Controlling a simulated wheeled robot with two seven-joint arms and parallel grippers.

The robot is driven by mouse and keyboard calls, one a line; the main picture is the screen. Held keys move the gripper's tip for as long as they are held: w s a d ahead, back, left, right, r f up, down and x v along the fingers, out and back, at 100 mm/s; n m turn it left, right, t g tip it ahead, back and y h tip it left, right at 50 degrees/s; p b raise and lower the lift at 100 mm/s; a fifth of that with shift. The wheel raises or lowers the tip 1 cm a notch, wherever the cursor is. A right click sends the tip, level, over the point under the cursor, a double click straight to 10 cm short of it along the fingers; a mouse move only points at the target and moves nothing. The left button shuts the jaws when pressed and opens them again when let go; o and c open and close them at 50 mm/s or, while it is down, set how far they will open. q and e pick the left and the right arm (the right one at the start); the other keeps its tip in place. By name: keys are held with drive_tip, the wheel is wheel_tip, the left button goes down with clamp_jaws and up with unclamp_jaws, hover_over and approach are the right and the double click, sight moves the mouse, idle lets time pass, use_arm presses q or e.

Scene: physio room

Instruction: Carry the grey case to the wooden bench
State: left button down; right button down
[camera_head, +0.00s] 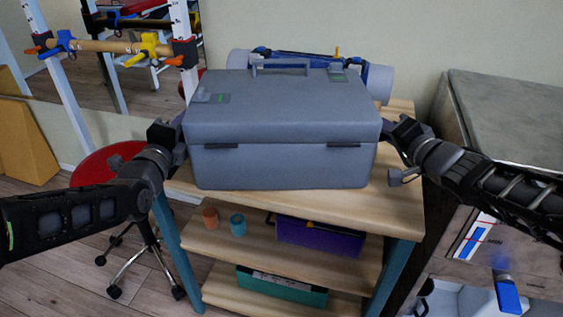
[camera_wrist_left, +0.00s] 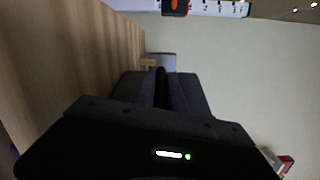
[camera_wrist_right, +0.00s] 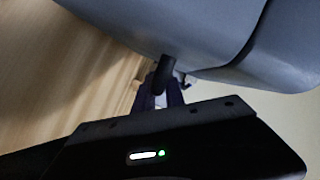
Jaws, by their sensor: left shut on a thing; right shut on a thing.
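The grey case (camera_head: 283,125) is closed, with its top handle (camera_head: 280,66) folded toward the back. It is level at the top of a wooden shelf unit (camera_head: 400,215); whether it touches the top I cannot tell. My left gripper (camera_head: 180,138) is shut at the case's left side, and my right gripper (camera_head: 388,136) is shut at its right side. The right wrist view shows the case's side (camera_wrist_right: 190,30) close above the fingers (camera_wrist_right: 165,78). What the left fingers (camera_wrist_left: 160,85) hold is hidden. I cannot pick out a separate wooden bench.
A grey-blue roll (camera_head: 378,82) lies behind the case. Lower shelves hold a purple box (camera_head: 320,238), a green box (camera_head: 280,287) and two small cups (camera_head: 238,225). A red stool (camera_head: 105,165) stands left, a grey-topped cabinet (camera_head: 510,115) right. Floor shows at lower left.

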use_arm(q)
drive_tip(key=c, duration=1.4)
unclamp_jaws()
drive_tip(key=shift+f, duration=0.1)
use_arm(e)
drive_tip(key=c, duration=1.4)
unclamp_jaws()
use_arm(q)
drive_tip(key=shift+s, duration=0.1)
drive_tip(key=s, duration=0.7)
drive_tip(key=shift+s+a, duration=0.2)
drive_tip(key=shift+a, duration=0.2)
use_arm(e)
drive_tip(key=shift+s, duration=0.15)
drive_tip(key=v, duration=0.7)
drive_tip(key=shift+s, duration=0.15)
